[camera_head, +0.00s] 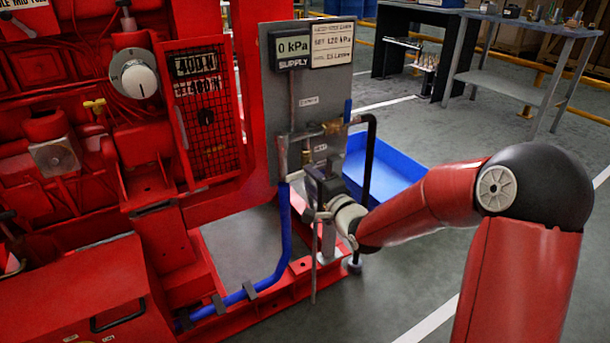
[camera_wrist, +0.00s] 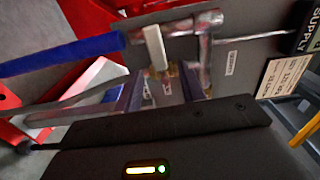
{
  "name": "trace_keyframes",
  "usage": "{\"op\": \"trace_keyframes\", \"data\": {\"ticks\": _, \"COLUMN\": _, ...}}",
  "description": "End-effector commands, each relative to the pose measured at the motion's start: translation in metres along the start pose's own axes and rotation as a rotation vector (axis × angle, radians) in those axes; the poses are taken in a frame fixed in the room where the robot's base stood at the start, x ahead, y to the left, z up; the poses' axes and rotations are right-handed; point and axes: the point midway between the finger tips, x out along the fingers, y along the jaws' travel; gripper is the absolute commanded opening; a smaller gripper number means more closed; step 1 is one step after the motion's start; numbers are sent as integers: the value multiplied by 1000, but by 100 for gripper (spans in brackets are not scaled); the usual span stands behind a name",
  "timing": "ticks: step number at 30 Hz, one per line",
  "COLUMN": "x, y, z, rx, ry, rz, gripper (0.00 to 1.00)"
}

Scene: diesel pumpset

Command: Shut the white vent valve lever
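The white vent valve lever (camera_wrist: 155,48) shows in the wrist view as a short pale bar beside a silver pipe, with a brass-coloured part below it. My gripper (camera_wrist: 160,88) has its two fingers apart, with the lever ahead of the gap between them. I cannot tell whether a finger touches the lever. In the head view my gripper (camera_head: 322,190) is at the lower part of the grey panel (camera_head: 283,105), among the pipes. The arm and gripper hide the lever there.
A blue hose (camera_head: 285,235) runs down from the pipework, left of my gripper. A blue-handled valve (camera_head: 347,110) and a dark bent pipe (camera_head: 371,150) are close above and right. A blue tray (camera_head: 395,170) lies behind.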

Motion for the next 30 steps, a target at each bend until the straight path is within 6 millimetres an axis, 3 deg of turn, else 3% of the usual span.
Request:
{"op": "trace_keyframes", "data": {"ticks": 7, "x": -30, "y": 0, "z": 0, "rx": 0, "ry": 0, "rz": 0, "gripper": 40}}
{"op": "trace_keyframes", "data": {"ticks": 20, "x": -35, "y": -1, "z": 0, "rx": -37, "ry": 7, "rz": 23, "gripper": 40}}
{"op": "trace_keyframes", "data": {"ticks": 23, "x": -43, "y": -1, "z": -5, "rx": -164, "ry": 37, "rz": 111, "gripper": 40}}
{"op": "trace_keyframes", "data": {"ticks": 26, "x": -62, "y": -4, "z": -15, "rx": -375, "ry": 83, "rz": 270, "gripper": 40}}
{"op": "trace_keyframes", "data": {"ticks": 30, "x": -114, "y": -14, "z": -33, "rx": -669, "ry": 135, "rz": 545, "gripper": 40}}
